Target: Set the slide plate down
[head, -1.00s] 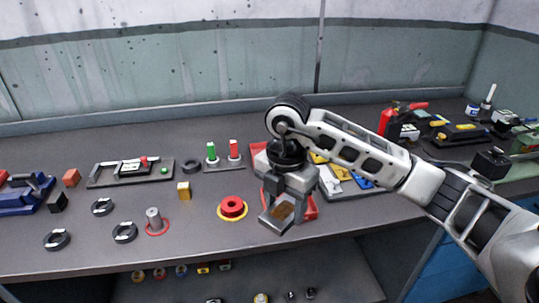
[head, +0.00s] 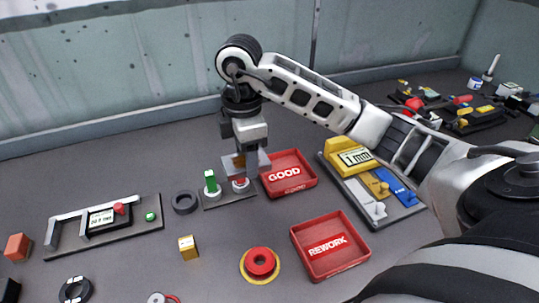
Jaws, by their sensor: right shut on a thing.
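My right gripper (head: 240,154) is shut on a small light-grey plate, taken to be the slide plate (head: 262,160), with a brownish patch showing near the fingers. The fingers hide part of it. The plate is over or just behind the red post (head: 240,183) of a small dark stand (head: 228,199), left of the red GOOD tray (head: 304,187). I cannot tell whether it touches the stand. My left gripper is out of view.
A green post (head: 211,185) stands beside the red one. A gauge fixture (head: 140,221) is at left. A tool tray (head: 402,213) is at right.

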